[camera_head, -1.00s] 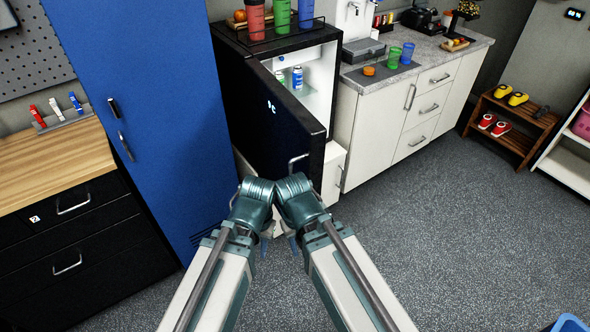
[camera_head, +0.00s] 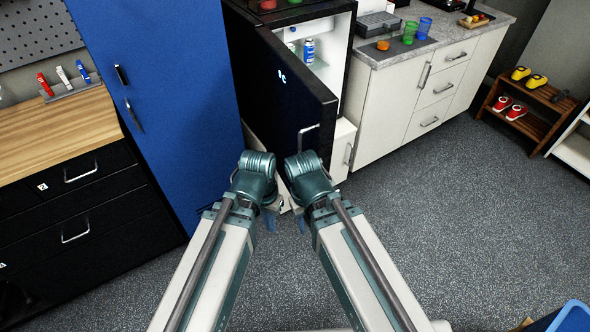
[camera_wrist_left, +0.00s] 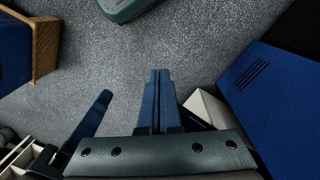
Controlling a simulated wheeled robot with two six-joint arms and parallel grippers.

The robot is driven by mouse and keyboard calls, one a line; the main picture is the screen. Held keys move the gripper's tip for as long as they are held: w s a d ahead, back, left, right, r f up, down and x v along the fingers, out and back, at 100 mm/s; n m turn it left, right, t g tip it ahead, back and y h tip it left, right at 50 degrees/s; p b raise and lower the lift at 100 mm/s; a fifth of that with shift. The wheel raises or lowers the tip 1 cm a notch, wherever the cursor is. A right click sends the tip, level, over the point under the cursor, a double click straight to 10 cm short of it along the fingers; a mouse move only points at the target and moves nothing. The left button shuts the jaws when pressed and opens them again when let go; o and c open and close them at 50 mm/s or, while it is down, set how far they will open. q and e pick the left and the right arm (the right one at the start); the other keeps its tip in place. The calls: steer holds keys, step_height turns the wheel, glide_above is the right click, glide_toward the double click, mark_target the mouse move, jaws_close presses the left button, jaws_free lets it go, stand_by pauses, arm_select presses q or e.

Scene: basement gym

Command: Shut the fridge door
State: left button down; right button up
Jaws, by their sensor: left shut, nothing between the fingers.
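The black fridge door (camera_head: 285,88) stands ajar in the head view, with a metal handle (camera_head: 307,127) on its near right edge. Behind it the lit white fridge interior (camera_head: 325,50) shows, with a blue-and-white can (camera_head: 309,50) inside. My left gripper (camera_head: 270,222) points down in front of the door and looks apart from it. Its blue fingers (camera_wrist_left: 160,100) are together and empty in the left wrist view. My right gripper (camera_head: 301,222) is beside it, below the handle; its fingers are mostly hidden by the wrist.
A tall blue cabinet (camera_head: 165,90) stands left of the fridge. White counter cabinets (camera_head: 400,110) stand to its right. A wooden shoe rack (camera_head: 530,115) is at the far right, a blue bin (camera_head: 573,318) at the lower right. The grey floor (camera_head: 430,220) between is clear.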

arm_select(q)
steer(key=w+d+f+m+t+h+b, duration=0.1)
steer(key=w+d+f+m+h+b, duration=0.15)
steer(key=f+h+b, duration=0.35)
steer(key=w+d+f+m+h+b, duration=0.1)
steer(key=w+f+m+h+b, duration=0.15)
steer(key=b, duration=0.55)
steer(key=w+a+r+m+t+h+b, duration=0.35)
steer(key=w+a+t+h+b, duration=0.4)
steer(key=b, duration=0.35)
steer(key=x, duration=1.4)
steer(key=shift+s+d+f+g, duration=0.3)
steer(key=shift+d+f+g, duration=0.1)
steer(key=shift+g, duration=0.05)
arm_select(e)
step_height(320, 180, down, 27)
steer(key=shift+f, duration=0.15)
arm_select(q)
steer(key=shift+d, duration=0.1)
arm_select(e)
steer(key=shift+d, duration=0.1)
